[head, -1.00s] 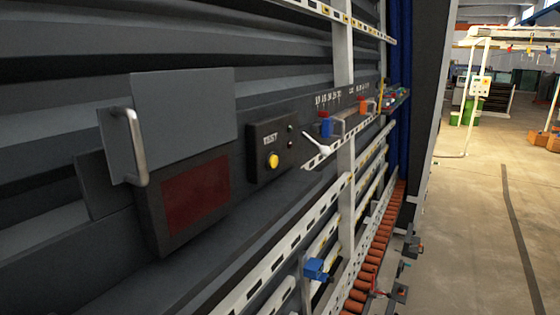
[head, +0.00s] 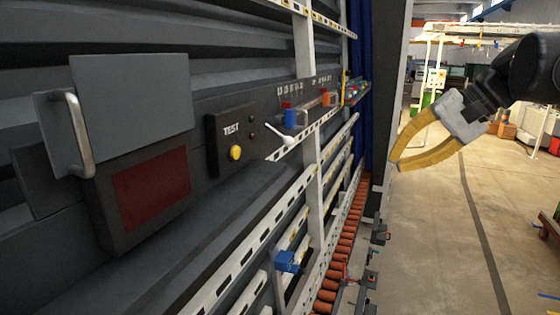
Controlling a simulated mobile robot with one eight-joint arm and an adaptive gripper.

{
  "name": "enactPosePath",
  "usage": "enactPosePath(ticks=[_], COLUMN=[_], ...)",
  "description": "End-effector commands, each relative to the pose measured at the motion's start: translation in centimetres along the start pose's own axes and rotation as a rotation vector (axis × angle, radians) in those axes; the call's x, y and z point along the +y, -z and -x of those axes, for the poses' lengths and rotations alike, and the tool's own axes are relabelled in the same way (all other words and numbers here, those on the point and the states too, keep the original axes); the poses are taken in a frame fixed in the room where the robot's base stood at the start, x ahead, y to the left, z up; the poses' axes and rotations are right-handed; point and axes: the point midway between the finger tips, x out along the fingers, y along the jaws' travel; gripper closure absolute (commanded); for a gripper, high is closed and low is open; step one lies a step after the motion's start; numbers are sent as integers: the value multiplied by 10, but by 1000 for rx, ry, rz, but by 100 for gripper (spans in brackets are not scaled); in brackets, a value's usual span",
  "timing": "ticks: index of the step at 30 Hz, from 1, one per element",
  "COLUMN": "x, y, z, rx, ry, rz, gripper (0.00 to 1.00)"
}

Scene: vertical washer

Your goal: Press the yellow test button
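The yellow test button (head: 235,153) is a round knob on a dark box (head: 228,139) fixed to the washer's wall, under the white word TEST. Two small indicator lamps, one reddish, sit to its right on the same box. My gripper (head: 394,162) has yellow curved fingers and is at the upper right of the head view, over the floor side. Its fingers converge at the tips, which point left and down, with nothing between them. It is well apart from the button in the picture, and nothing covers the button.
A grey panel (head: 132,100) with a metal handle (head: 75,135) and a dark red screen (head: 150,188) are left of the button box. A white lever (head: 281,139), a blue part (head: 290,117) and slotted rails are to its right. Open floor (head: 440,235) lies at right.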

Motion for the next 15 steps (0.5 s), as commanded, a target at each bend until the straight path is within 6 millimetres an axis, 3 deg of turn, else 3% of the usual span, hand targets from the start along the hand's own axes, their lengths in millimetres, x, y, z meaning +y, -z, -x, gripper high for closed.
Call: enactPosePath(ticks=[1, 3, 6, 9, 15], x=[-16, -41, -72, -93, -112], y=[-6, -16, -35, -55, -81], z=[-28, -58, -86, -101, -108], rx=[-3, -8, -20, -34, -55], ry=[101, 256, 458, 621, 813], rz=[7, 6, -4, -23, -55], gripper=[100, 100, 100, 100, 100])
